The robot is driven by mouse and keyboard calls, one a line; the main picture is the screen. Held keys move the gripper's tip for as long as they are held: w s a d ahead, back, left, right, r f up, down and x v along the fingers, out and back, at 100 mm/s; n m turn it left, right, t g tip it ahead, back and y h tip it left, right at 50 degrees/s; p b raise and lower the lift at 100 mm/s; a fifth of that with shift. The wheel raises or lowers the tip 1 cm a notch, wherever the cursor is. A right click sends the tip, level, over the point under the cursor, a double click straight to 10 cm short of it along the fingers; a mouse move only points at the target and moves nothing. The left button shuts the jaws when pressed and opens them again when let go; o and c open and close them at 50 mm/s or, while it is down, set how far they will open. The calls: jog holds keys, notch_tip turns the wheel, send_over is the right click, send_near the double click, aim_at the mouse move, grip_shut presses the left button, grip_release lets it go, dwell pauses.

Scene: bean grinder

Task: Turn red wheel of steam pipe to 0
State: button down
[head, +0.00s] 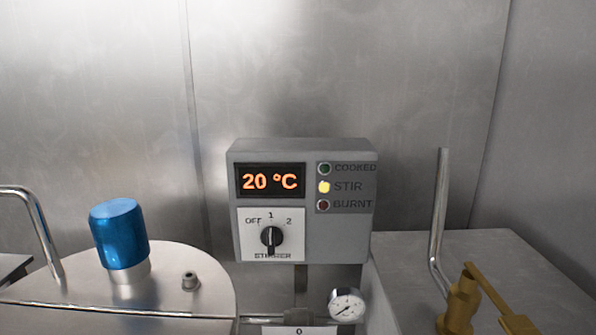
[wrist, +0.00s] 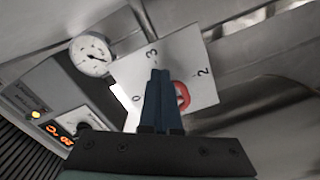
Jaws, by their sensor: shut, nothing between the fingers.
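The red wheel (wrist: 184,95) shows in the wrist view as a partial red ring in front of a white number plate (wrist: 195,60). The plate carries the marks 0, 3 and 2. My gripper (wrist: 161,73) has its dark fingers together and empty. The fingers cover the left part of the wheel. I cannot tell whether they touch it, nor which number the wheel points to. In the head view only the top edge of the plate (head: 300,330) with its 0 shows at the bottom. The wheel and my gripper are out of that view.
A round gauge (head: 346,304) sits beside the plate on the pipe; it also shows in the wrist view (wrist: 91,54). The control box (head: 345,240) reads 20 °C with STIR lit. A lidded kettle (head: 180,275) with a blue knob (head: 119,233) stands left, a brass valve (head: 461,304) right.

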jog(key=shift+a, duration=0.3)
jog(key=shift+a+f+b, duration=0.55)
jog(key=shift+f+b, duration=0.3)
jog(key=shift+b, duration=0.6)
jog(key=shift+a+f+b, duration=0.3)
jog(key=shift+a+b, duration=0.05)
jog(key=shift+b, duration=0.5)
jog(key=shift+w+a, duration=0.1)
jog(key=shift+a, duration=0.05)
jog(key=s+d+f, duration=0.1)
jog(key=s, duration=0.5)
jog(key=shift+s, duration=0.15)
